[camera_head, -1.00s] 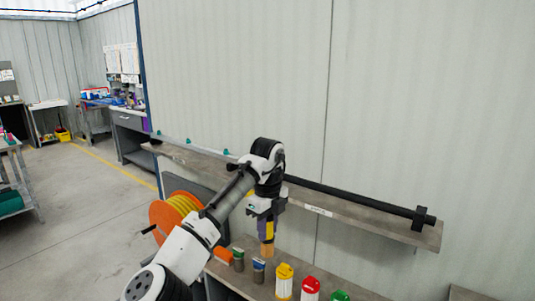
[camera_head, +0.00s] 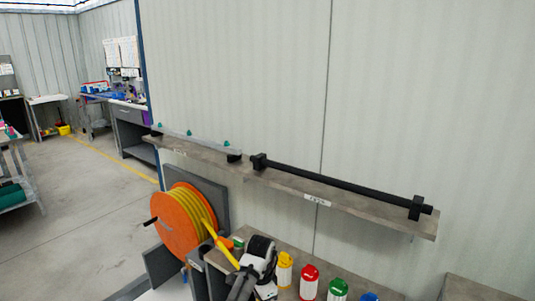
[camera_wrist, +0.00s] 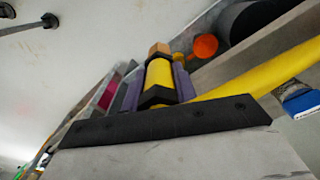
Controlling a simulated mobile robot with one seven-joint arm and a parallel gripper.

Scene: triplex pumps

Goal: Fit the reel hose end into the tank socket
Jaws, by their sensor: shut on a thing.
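The orange reel (camera_head: 175,222) with yellow hose (camera_head: 232,258) wound on it stands at the lower left in the head view. The hose runs from it down and right to my arm. In the wrist view, my gripper's purple fingers (camera_wrist: 157,80) are shut on the hose end (camera_wrist: 158,72), a yellow sleeve with black collars and a tan tip. The tip points away from the wrist. The yellow hose (camera_wrist: 275,68) also crosses the right of this view. I cannot pick out the tank socket.
A shelf (camera_head: 372,219) on the wall carries a long black pipe (camera_head: 340,186) in brackets. Bottles with yellow (camera_head: 285,258), red (camera_head: 309,272) and green (camera_head: 339,287) caps stand on the bench below. A dark panel (camera_head: 207,197) stands behind the reel. Open floor (camera_head: 75,210) lies left.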

